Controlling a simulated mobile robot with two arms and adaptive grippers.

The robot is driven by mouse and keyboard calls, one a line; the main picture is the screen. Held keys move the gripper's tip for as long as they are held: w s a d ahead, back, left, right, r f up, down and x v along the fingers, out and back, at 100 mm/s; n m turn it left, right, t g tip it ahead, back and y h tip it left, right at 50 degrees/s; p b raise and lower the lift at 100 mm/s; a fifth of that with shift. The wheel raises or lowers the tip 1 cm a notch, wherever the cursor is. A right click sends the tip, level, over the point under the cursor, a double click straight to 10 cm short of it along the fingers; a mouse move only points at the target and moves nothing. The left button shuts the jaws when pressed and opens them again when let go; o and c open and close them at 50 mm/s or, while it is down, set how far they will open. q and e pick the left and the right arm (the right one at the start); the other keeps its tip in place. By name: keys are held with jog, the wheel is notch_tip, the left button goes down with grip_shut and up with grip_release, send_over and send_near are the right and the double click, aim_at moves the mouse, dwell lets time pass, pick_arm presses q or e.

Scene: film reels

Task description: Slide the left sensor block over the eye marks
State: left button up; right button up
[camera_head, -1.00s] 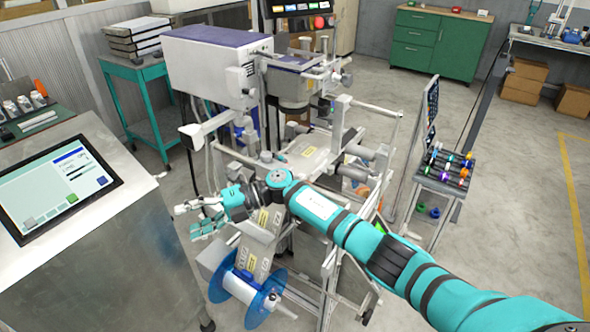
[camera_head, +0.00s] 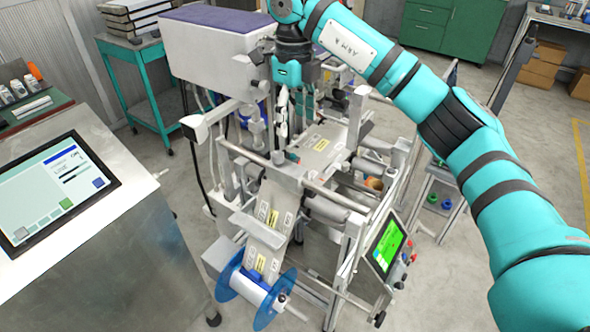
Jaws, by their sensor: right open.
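The film web (camera_head: 267,220) runs up from the blue-flanged reel (camera_head: 232,282) over the machine, with yellow labels and small dark marks along it. Which marks are the eye marks is too small to tell. My right gripper (camera_head: 293,128) is open and points down above and behind these blocks. Its fingers appear apart from them, with nothing between them. My left gripper is not in view.
The cross rail (camera_head: 240,150) and machine frame crowd the space around the blocks. A white-and-purple cabinet (camera_head: 205,70) stands behind on the left. A green-lit panel (camera_head: 387,245) is at front right. A steel console with a touchscreen (camera_head: 55,185) fills the left.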

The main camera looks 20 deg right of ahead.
jog(key=p, duration=0.1)
send_over(294, 170)
notch_tip(294, 170, down, 6)
jog(key=shift+r, duration=0.15)
notch_tip(294, 170, down, 9)
jog(key=shift+p, duration=1.15)
jog(key=shift+f, duration=0.5)
jog(key=c, duration=1.3)
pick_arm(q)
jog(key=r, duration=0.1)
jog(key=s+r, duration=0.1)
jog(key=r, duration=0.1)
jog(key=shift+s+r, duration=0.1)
pick_arm(e)
jog(key=shift+f, duration=0.1)
grip_shut()
